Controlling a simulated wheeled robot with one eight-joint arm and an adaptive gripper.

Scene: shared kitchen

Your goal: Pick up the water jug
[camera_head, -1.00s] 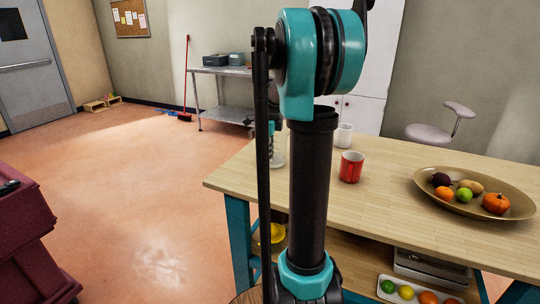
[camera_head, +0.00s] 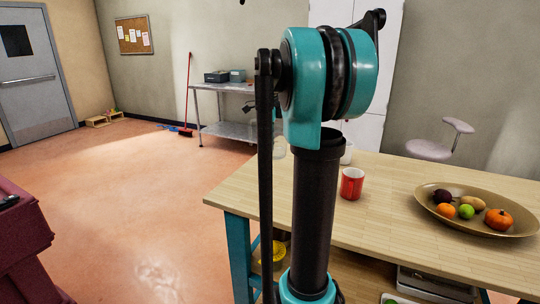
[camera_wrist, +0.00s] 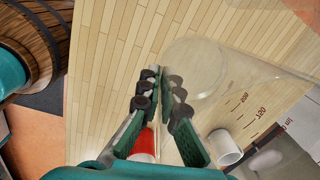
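The water jug is clear, with dark measuring marks. It fills the right half of the wrist view (camera_wrist: 225,75). In the head view it shows faintly (camera_head: 281,148) left of my arm column, partly hidden, and looks raised off the table. My gripper (camera_wrist: 164,88) has dark green fingers with dark round pads. They are close together on either side of the jug's near edge, and the gripper looks shut on it. The exact contact is hard to see through the clear wall. My arm hides most of the gripper in the head view.
A red mug (camera_head: 352,184) stands on the wooden table (camera_head: 380,220). A white mug (camera_head: 347,154) is partly behind my arm. A gold fruit bowl (camera_head: 427,202) is at the right. A wooden barrel (camera_wrist: 45,45) stands beside the table in the wrist view.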

